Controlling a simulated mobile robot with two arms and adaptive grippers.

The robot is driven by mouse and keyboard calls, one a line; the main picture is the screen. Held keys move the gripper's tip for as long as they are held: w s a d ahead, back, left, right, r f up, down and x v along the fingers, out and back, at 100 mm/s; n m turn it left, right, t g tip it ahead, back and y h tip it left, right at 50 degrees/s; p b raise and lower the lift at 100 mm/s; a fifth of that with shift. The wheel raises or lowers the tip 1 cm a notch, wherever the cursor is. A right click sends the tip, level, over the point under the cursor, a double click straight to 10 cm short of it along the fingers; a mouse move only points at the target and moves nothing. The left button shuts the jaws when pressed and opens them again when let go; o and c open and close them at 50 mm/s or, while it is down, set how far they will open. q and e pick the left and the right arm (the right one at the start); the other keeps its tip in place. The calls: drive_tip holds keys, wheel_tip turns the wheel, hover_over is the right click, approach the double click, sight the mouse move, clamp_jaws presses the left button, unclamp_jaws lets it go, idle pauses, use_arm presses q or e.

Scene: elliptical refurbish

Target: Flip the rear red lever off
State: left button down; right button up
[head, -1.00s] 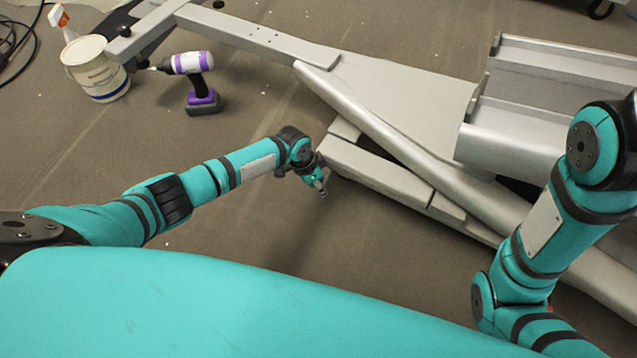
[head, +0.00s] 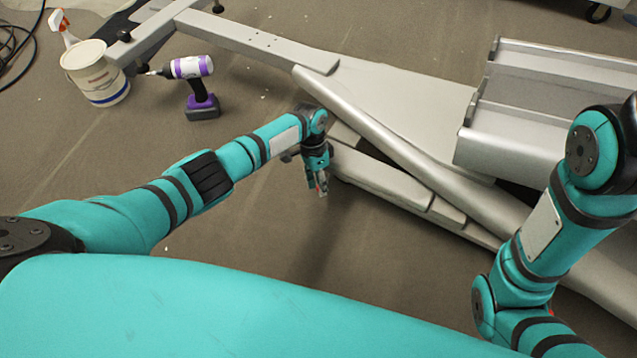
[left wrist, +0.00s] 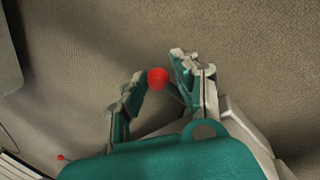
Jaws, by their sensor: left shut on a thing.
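My left gripper (head: 319,190) points down beside the end of the elliptical's grey frame. In the left wrist view, its two fingers (left wrist: 152,88) stand on either side of a round red lever knob (left wrist: 158,78), and it is shut on that knob. The lever's stem is hidden. A second, smaller red knob (left wrist: 61,157) shows at the lower left of the left wrist view, apart from the gripper. I cannot tell from these views which knob is the rear one. My right arm comes in at the right of the head view; its gripper is out of view.
The grey elliptical frame (head: 405,88) stretches across the upper right, with a silver tube along it. A purple and white drill (head: 201,108) and a white bucket (head: 97,75) with a spray bottle (head: 60,27) stand at the upper left. The floor left of my gripper is clear.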

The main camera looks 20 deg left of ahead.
use_arm(q)
drive_tip(key=shift+s+d, duration=0.2)
drive_tip(key=shift+d, duration=0.25)
drive_tip(key=c, duration=1.1)
unclamp_jaws()
drive_tip(key=shift+r, duration=0.1)
drive_tip(key=shift+w, duration=0.15)
drive_tip(key=shift+a, duration=0.1)
wheel_tip(320, 180, up, 10)
